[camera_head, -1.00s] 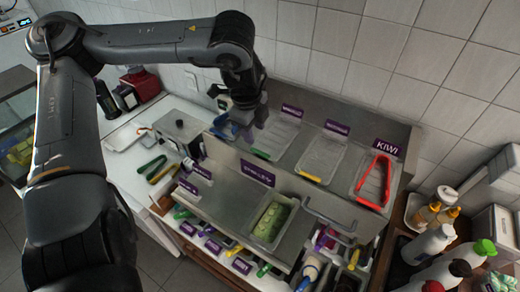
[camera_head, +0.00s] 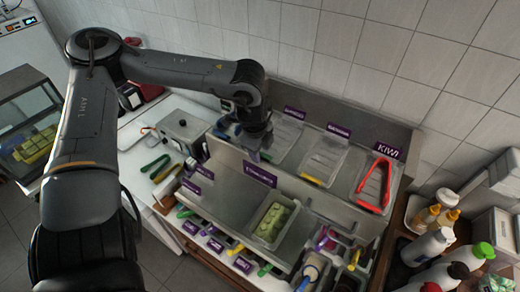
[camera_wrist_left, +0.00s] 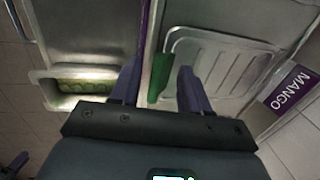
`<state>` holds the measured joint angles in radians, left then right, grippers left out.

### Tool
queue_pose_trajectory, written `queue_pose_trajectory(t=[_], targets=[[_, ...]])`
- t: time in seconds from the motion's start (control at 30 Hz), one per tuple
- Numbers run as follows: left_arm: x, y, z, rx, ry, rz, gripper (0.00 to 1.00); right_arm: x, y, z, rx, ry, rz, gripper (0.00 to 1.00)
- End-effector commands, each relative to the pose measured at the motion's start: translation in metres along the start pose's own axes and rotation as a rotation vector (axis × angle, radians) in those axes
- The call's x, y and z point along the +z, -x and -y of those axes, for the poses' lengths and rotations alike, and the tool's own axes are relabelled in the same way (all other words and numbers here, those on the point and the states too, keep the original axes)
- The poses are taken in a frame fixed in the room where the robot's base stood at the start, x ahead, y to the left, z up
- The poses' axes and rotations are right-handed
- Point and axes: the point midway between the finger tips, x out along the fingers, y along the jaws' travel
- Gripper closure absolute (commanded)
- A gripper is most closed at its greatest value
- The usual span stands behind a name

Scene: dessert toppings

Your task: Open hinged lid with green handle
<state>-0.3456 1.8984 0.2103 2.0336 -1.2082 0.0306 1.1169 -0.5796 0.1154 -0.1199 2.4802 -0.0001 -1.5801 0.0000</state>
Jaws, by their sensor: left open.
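The lid with the green handle is the clear, ribbed lid (camera_head: 282,138) at the left end of the upper row, and it lies flat and shut. It fills the right half of the wrist view (camera_wrist_left: 228,62), beside the purple MANGO label (camera_wrist_left: 291,88). Its green handle (camera_wrist_left: 159,76) shows between the two dark purple fingers of my left gripper (camera_wrist_left: 157,86), which are open. I cannot tell whether either finger touches the handle. In the head view my left gripper (camera_head: 255,148) is low over the lid's front edge and hides most of the handle. My right gripper is not in view.
Right of it lie a lid with a yellow handle (camera_head: 325,158) and one with a red handle (camera_head: 374,186). A pan of green slices (camera_head: 273,222) is open in front. The tiled wall rises behind. Bottles (camera_head: 430,247) crowd the right side.

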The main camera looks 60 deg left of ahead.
Motion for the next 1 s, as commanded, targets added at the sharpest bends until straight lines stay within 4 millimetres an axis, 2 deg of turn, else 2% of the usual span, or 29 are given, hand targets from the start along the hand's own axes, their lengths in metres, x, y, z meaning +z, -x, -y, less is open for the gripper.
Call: queue_pose_trajectory(t=[0.1,0.4,0.77,1.0], targets=[[0.000,0.000,0.000,0.000,0.000,0.000,0.55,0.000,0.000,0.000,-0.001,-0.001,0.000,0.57],[0.000,0.000,0.000,0.001,0.000,0.000,1.00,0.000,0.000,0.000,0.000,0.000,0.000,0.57],[0.000,0.001,0.000,0.007,0.000,0.001,1.00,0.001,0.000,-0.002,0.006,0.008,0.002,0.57],[0.001,0.014,0.007,0.073,0.001,0.005,1.00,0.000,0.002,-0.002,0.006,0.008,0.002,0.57]])
